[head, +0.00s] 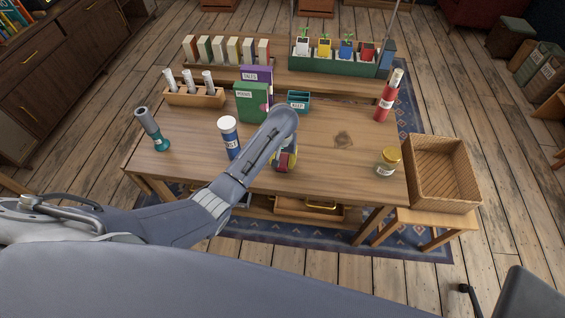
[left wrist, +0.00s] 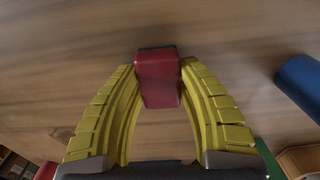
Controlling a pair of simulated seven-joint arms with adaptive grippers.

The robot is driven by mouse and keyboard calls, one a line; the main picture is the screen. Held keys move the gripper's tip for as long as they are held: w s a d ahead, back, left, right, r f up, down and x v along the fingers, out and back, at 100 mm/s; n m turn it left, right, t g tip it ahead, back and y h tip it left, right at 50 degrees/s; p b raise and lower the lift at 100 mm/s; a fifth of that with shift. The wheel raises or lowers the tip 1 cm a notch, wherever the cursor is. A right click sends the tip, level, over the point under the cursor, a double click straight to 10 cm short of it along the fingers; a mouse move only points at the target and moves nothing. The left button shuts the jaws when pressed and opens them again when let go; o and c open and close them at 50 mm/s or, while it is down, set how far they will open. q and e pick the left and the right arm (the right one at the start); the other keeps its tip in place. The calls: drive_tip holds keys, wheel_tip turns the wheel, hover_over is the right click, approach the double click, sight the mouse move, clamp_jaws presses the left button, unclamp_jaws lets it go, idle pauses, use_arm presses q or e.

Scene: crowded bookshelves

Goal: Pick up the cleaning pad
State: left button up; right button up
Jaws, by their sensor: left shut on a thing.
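The cleaning pad (left wrist: 158,82) is a small red block with a dark strip along its far edge in the left wrist view. My left gripper (left wrist: 159,72) has its yellow fingers closed on both sides of it. In the head view the red pad (head: 286,160) shows partly at the fingers of my left gripper (head: 284,163), close over the front middle of the wooden table (head: 330,171). The gripper and wrist hide part of it, and I cannot tell whether it touches the tabletop. My right gripper is in neither view.
A blue bottle with a white cap (head: 228,135) stands just left of the gripper. A green box (head: 251,103) and a teal caddy (head: 299,101) stand behind. A yellow-lidded jar (head: 388,161) and red bottle (head: 386,98) are right. The table's right-middle is clear.

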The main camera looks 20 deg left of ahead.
sight(282, 160)
use_arm(q)
drive_tip(key=shift+r, duration=4.5)
